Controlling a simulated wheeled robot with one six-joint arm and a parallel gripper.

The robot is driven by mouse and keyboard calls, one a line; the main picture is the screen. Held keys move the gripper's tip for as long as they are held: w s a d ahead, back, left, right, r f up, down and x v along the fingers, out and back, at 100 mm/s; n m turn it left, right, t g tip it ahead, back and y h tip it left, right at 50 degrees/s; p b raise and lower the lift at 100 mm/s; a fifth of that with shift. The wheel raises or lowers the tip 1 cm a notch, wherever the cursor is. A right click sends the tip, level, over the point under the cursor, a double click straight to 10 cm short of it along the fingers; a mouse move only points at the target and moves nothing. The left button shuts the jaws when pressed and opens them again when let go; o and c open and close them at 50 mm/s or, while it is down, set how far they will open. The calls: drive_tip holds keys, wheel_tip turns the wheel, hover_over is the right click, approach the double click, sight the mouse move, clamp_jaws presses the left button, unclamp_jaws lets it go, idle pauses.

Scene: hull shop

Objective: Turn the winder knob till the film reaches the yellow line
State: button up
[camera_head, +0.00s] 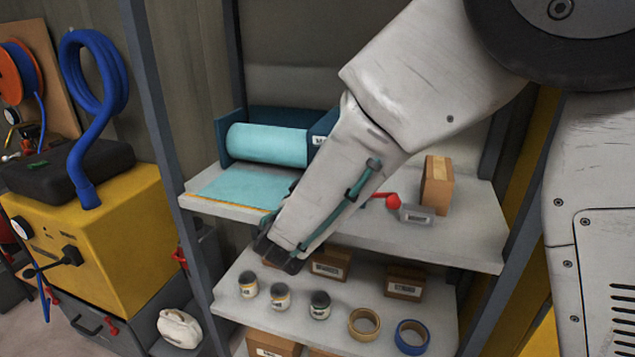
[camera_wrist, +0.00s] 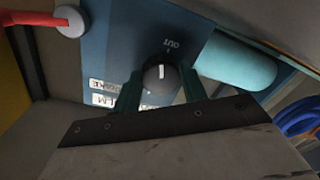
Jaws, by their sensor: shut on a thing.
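The light teal film (camera_head: 240,185) lies flat on the shelf, coming off a teal roll (camera_head: 265,145) in a blue winder housing (camera_head: 222,140). Its front edge lies along or very close to the yellow line (camera_head: 222,204) at the shelf front; my arm covers the right part, and I cannot tell an exact gap. In the wrist view the dark round winder knob (camera_wrist: 160,72) has a white mark pointing up, near the word OUT. My gripper (camera_wrist: 158,86) is shut on the knob, a teal finger on each side. The head view hides the knob behind my arm.
A red-ended lever (camera_head: 392,201) with a grey label stands right of my arm, near a cardboard box (camera_head: 437,185). The shelf below holds several small jars (camera_head: 280,296), boxes and tape rolls (camera_head: 364,324). A grey shelf post (camera_head: 165,150) stands at left.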

drive_tip(key=shift+a+m, duration=0.1)
drive_tip(key=shift+m, duration=0.2)
drive_tip(key=o, duration=1)
drive_tip(key=shift+c, duration=0.2)
drive_tip(key=shift+s+a, duration=0.15)
drive_tip(key=shift+s, duration=0.2)
drive_tip(key=v, duration=0.7)
